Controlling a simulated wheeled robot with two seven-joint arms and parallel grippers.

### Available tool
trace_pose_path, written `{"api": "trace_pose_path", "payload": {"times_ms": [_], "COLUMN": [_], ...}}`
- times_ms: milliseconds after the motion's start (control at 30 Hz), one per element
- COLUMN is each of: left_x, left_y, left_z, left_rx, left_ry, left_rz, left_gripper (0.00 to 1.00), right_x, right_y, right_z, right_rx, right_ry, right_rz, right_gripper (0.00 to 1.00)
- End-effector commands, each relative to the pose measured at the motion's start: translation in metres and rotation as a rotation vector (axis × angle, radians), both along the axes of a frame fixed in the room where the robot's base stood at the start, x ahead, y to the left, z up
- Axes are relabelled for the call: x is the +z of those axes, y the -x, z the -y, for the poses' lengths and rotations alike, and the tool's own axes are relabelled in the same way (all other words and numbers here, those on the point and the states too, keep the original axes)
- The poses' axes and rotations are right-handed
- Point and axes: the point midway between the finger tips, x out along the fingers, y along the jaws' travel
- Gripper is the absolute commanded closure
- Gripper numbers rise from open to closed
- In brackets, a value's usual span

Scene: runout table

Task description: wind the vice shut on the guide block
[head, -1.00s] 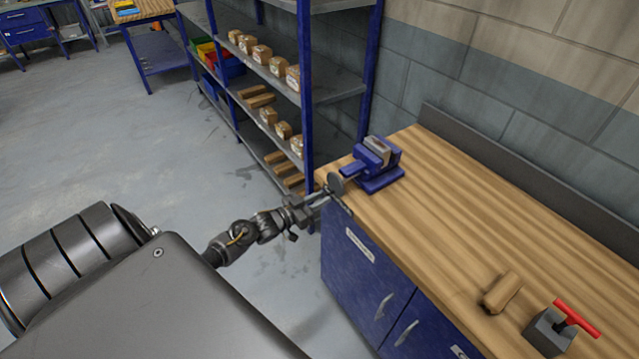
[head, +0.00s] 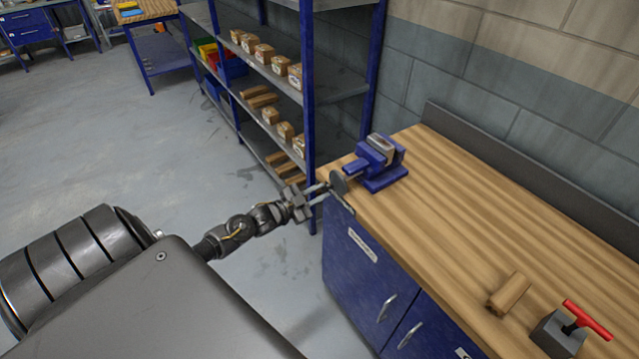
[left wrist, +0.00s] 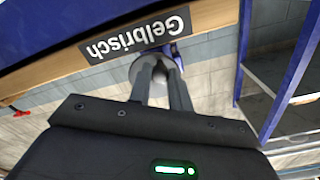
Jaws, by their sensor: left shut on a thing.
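The blue vice (head: 377,162) stands on the near left corner of the wooden bench. Its round grey handwheel (head: 338,182) faces my left arm at the bench edge. My left gripper (head: 328,188) is shut on the handwheel, its two fingers reaching the wheel's rim. In the left wrist view, the picture is upside down and the fingers (left wrist: 163,72) meet the grey wheel (left wrist: 146,66). A pale grey piece (head: 383,146) shows at the vice jaws; I cannot tell whether it is the guide block or how tightly it sits. My right gripper is out of view.
A wooden block (head: 510,293) and a grey block with a red T-handle (head: 562,332) lie at the bench's near right. A shelf rack (head: 308,110) with small boxes stands left of the bench. The middle of the bench (head: 470,210) is clear.

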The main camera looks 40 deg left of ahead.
Motion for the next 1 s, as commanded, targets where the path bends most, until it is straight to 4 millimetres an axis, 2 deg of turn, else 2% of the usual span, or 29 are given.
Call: {"api": "trace_pose_path", "payload": {"times_ms": [300,500,833,1000], "left_x": [0.001,0.005,0.008,0.012], "left_y": [0.000,-0.002,-0.003,-0.003], "left_z": [-0.002,-0.007,-0.008,-0.011], "left_rx": [0.001,0.000,0.002,0.001], "left_ry": [-0.039,-0.270,-0.321,-0.515], "left_rz": [0.012,0.082,0.098,0.156], "left_gripper": [1.00,1.00,1.00,1.00], "right_x": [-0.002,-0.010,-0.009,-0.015], "right_y": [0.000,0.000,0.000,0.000], "right_z": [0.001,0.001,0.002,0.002], "right_rx": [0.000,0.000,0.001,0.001], "right_ry": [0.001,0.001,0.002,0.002], "right_rz": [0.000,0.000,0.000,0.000], "right_gripper": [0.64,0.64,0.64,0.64]}}
